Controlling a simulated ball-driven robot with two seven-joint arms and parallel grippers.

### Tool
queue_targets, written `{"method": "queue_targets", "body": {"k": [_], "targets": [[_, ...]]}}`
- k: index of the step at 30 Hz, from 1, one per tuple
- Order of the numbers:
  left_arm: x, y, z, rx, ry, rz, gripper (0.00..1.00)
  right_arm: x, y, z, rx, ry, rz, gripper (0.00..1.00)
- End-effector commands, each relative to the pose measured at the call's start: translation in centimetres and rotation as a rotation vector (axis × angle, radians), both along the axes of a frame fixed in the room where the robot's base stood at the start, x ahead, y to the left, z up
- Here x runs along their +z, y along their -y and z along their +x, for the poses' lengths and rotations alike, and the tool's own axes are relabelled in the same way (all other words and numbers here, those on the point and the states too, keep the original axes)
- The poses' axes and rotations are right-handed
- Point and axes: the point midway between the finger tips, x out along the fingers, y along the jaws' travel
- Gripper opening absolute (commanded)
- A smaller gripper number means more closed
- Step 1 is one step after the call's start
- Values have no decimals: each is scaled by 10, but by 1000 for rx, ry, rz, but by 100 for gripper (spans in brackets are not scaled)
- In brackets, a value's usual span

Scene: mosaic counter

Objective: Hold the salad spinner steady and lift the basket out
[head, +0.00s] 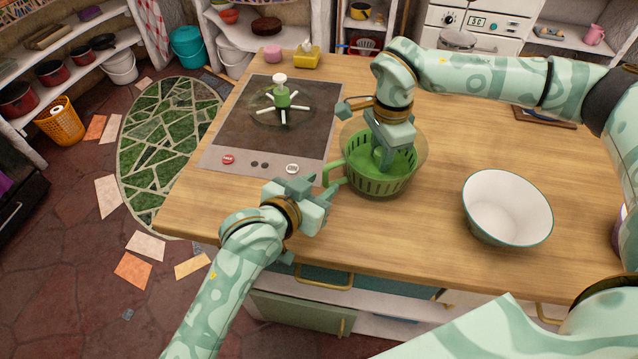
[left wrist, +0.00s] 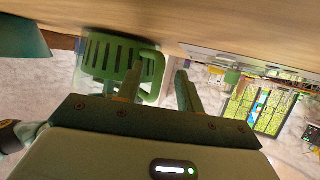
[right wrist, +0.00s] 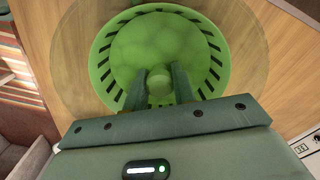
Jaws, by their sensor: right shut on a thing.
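The green slotted basket (head: 365,183) sits inside the clear outer bowl of the salad spinner on the counter. In the right wrist view the basket (right wrist: 104,55) has a central round knob (right wrist: 159,84). My right gripper (head: 383,158) reaches down from above and is shut on this knob. A green loop handle (head: 334,163) sticks out at the spinner's left side. My left gripper (head: 328,190) is open at this handle. In the left wrist view the handle (left wrist: 158,78) shows between its spread fingers; contact cannot be told.
A clear lid with a green-and-white knob (head: 281,95) lies on the cooktop (head: 225,133). A white bowl (head: 507,205) stands to the right of the spinner. A yellow holder (head: 306,60) is at the back edge. The counter (head: 420,235) is bare between spinner and bowl.

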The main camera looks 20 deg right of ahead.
Motion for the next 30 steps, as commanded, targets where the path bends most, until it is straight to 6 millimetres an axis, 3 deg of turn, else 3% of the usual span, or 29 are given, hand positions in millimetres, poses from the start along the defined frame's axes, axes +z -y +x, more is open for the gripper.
{"method": "queue_targets", "body": {"k": [10,11,15,17,18,21,30], "targets": [[-2,5,3,0,1,1,37,0,0,0,0,0,0,0],[-2,5,3,0,1,1,34,0,0,0,0,0,0,0],[-2,5,3,0,0,0,0,0,0,0,0,0,0,0],[-2,5,3,0,0,0,0,0,0,0,0,0,0,0],[-2,5,3,0,0,0,14,0,0,0,0,0,0,0],[-2,5,3,0,0,0,37,0,0,0,0,0,0,0],[-2,4,3,0,0,0,37,0,0,0,0,0,0,0]]}}
